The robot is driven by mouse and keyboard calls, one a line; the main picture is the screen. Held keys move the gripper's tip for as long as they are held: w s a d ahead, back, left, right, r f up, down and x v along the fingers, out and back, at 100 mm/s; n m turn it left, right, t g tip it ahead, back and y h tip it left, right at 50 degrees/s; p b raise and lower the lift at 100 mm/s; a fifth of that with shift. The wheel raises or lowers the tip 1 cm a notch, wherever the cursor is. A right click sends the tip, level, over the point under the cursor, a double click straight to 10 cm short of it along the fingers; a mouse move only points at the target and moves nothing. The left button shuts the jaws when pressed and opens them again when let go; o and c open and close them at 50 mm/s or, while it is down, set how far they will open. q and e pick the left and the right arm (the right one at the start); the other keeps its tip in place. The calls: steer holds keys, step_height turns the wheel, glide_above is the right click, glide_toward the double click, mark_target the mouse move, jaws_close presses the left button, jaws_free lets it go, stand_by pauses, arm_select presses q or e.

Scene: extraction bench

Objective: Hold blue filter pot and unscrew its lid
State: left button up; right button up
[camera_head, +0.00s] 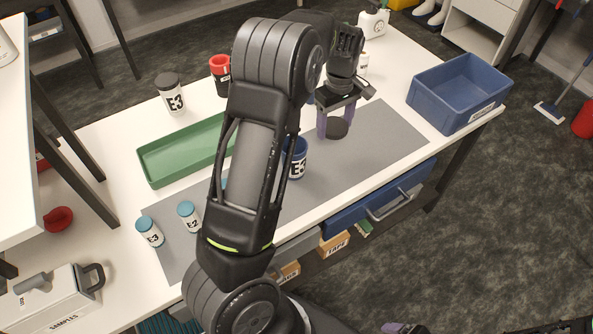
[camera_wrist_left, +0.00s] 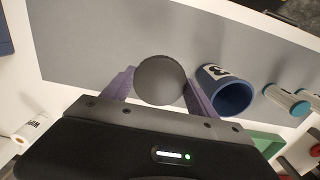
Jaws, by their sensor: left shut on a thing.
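The blue filter pot (camera_head: 298,162), marked E3, stands upright on the grey mat, partly hidden behind my left arm in the head view. In the left wrist view the pot (camera_wrist_left: 232,97) shows an open, dark blue mouth with no lid on it. My left gripper (camera_head: 334,124) is shut on a round dark grey lid (camera_head: 337,129), which also shows between the purple fingers in the left wrist view (camera_wrist_left: 160,80). The lid is apart from the pot, to its right in the head view; its height over the mat is unclear. Part of my right gripper (camera_head: 402,328) shows at the bottom edge.
A green tray (camera_head: 150,171) lies left of my arm. A dark-lidded E3 pot (camera_head: 171,97) and a red pot (camera_head: 219,72) stand behind it. Two blue-capped vials (camera_head: 187,213) stand front left. A blue crate (camera_head: 428,103) is at the right. The mat's right part (camera_head: 390,140) is clear.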

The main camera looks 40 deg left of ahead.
arm_select(q)
steer(key=p, duration=0.1)
glide_above(331, 156)
steer(key=shift+f, duration=3.15)
steer(key=shift+s, duration=0.1)
step_height(331, 156, down, 3)
steer(key=shift+f+p, duration=0.1)
steer(key=shift+p, duration=0.3)
steer(key=shift+f, duration=0.25)
steer(key=shift+f, duration=0.2)
steer(key=o, duration=1.5)
steer(key=shift+o, duration=0.2)
steer(key=shift+r, duration=0.15)
